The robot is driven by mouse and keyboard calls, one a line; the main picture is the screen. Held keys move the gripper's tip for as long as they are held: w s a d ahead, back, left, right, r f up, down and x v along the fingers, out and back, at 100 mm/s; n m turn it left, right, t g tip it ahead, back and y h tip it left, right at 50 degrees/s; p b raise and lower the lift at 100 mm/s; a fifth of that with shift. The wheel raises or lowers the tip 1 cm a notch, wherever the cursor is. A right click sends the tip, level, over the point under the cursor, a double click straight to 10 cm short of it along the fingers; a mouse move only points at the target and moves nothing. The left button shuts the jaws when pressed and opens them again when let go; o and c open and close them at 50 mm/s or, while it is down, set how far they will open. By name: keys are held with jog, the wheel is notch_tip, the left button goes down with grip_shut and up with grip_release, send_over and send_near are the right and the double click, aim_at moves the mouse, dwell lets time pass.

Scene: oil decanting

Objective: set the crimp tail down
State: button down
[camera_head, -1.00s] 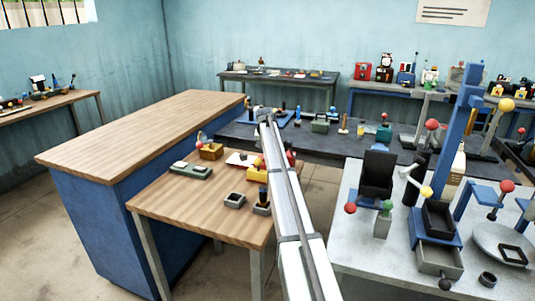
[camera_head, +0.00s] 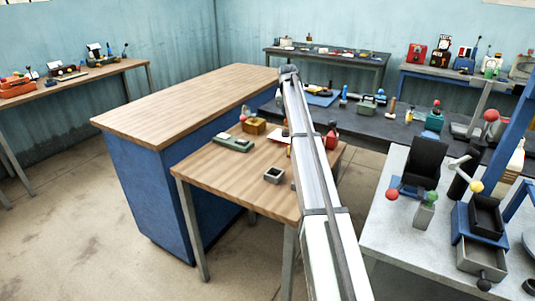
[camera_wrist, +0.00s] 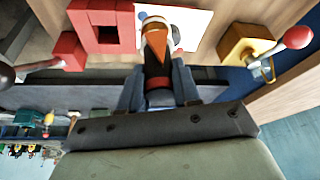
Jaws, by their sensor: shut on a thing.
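In the wrist view my gripper (camera_wrist: 158,82) is shut on a small dark piece with an orange-brown pointed face and a pale edge, which I take to be the crimp tail (camera_wrist: 157,42). It is held between the two fingers, and its lower part is hidden by them. It overlaps a white card (camera_wrist: 198,22) with coloured dots; whether it touches the card I cannot tell. In the head view my arm reaches over the small wooden table (camera_head: 225,178), and the gripper and held piece are not clearly visible.
A red block with a square opening (camera_wrist: 106,12) lies left of the held piece in the wrist view, a yellow block with a red-knobbed lever (camera_wrist: 240,45) right. In the head view a green case (camera_head: 233,144) and grey socket (camera_head: 274,175) stand on the table. Its front left is clear.

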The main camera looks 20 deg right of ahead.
jog(key=s+a+f+n+y, duration=0.1)
jog(key=s+a+n+y, duration=0.15)
jog(key=a+n, duration=0.5)
jog(key=shift+t, duration=0.4)
jog(key=shift+w+d+f, duration=0.1)
jog(key=shift+w+f, duration=0.05)
jog(key=shift+f, duration=1.45)
jog(key=shift+w+d+f, duration=0.1)
jog(key=shift+w+f, duration=0.1)
jog(key=shift+f, duration=1.4)
jog(key=shift+w+d+f, duration=0.1)
jog(key=shift+w+f, duration=0.05)
jog(key=shift+f, duration=1.45)
jog(key=shift+f, duration=0.1)
jog(key=c, duration=0.8)
grip_release()
jog(key=v, duration=1.2)
jog(key=shift+d, duration=0.15)
